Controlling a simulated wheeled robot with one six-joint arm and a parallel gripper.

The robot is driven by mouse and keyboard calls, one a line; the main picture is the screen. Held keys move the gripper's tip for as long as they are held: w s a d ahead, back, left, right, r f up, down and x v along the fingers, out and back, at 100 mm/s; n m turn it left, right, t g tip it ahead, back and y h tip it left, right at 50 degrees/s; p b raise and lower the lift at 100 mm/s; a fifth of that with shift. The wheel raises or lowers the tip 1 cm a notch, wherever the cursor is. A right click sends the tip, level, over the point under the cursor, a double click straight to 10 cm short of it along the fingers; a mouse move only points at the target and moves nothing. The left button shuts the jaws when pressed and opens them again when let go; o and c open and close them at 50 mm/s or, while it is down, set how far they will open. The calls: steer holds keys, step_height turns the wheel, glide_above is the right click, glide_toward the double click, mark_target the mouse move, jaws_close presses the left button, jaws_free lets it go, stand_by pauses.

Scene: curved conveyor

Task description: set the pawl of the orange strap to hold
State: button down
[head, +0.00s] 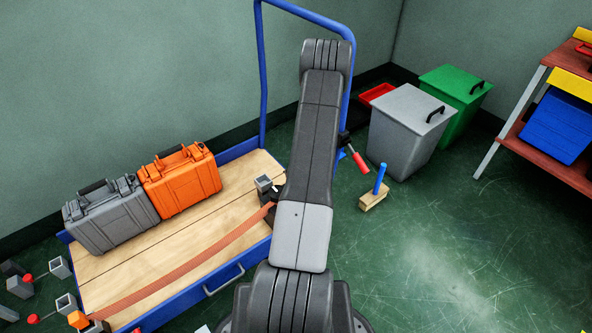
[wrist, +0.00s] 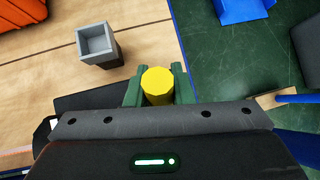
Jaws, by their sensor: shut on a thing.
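The orange strap (head: 190,262) runs slantwise along the front of the wooden cart deck and passes out of sight beside my arm. An orange strip, likely the same strap, shows at the lower left in the wrist view (wrist: 14,160). In the wrist view my gripper (wrist: 157,84) has its green fingers closed on either side of a yellow round knob (wrist: 158,80), near the deck's edge. I cannot tell which part the knob belongs to, and the pawl's position is not clear. In the head view my arm hides the gripper and the strap's far end.
A grey square socket (wrist: 95,43) stands on the deck near my gripper. A grey case (head: 110,220) and an orange case (head: 180,180) stand on the blue-framed cart.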

stand_by(0.3)
steer(key=c, duration=1.3)
jaws_free()
steer(key=shift+o, duration=0.2)
steer(key=p+v, duration=0.1)
steer(key=v, duration=1.2)
steer(key=shift+s+r+p, duration=0.2)
steer(key=shift+r+p, duration=0.1)
steer(key=shift+p, duration=0.05)
steer(key=shift+d, duration=0.1)
steer(key=b+x, duration=0.2)
steer(key=x, duration=1.2)
